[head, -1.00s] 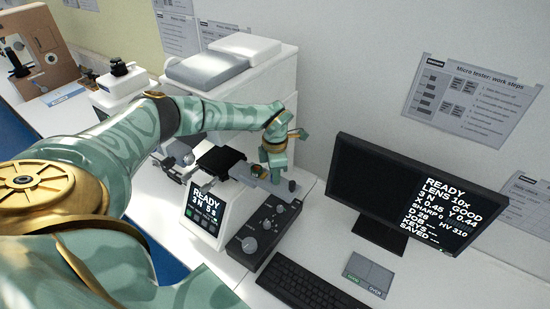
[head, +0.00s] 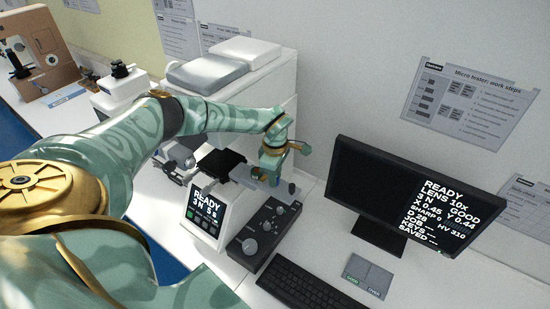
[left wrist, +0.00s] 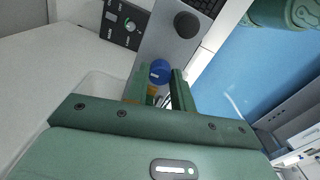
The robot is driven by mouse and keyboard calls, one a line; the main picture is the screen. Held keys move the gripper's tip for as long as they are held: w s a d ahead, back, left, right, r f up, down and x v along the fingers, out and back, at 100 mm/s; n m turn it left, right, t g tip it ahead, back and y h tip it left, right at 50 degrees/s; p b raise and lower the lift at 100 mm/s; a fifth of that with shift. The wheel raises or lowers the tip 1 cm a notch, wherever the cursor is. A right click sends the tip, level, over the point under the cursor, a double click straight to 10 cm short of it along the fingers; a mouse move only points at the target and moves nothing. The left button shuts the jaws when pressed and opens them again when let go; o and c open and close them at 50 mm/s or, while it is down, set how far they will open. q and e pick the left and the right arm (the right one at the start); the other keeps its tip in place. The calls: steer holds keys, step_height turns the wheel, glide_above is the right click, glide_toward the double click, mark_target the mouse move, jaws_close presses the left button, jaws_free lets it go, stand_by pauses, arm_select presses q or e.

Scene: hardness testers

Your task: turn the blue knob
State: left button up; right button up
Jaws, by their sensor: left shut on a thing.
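The blue knob (left wrist: 158,71) shows in the left wrist view between the two fingers of my left gripper (left wrist: 163,80). The gripper is shut on it, and the fingers cover part of its sides. In the head view my left gripper (head: 271,176) points down at the tester's grey arm, behind the control panel, and hides the blue knob. My right gripper is in neither view.
A dark control panel (head: 256,254) with grey knobs stands in front of the gripper. A small display (head: 205,207) reads READY. A monitor (head: 400,205) and a keyboard (head: 308,290) are at the right. The white machine (head: 225,65) stands behind my arm.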

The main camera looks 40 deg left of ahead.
arm_select(q)
steer(key=shift+w+r, duration=0.1)
steer(key=o, duration=1)
step_height(320, 180, up, 16)
steer(key=b, duration=0.2)
stand_by(0.3)
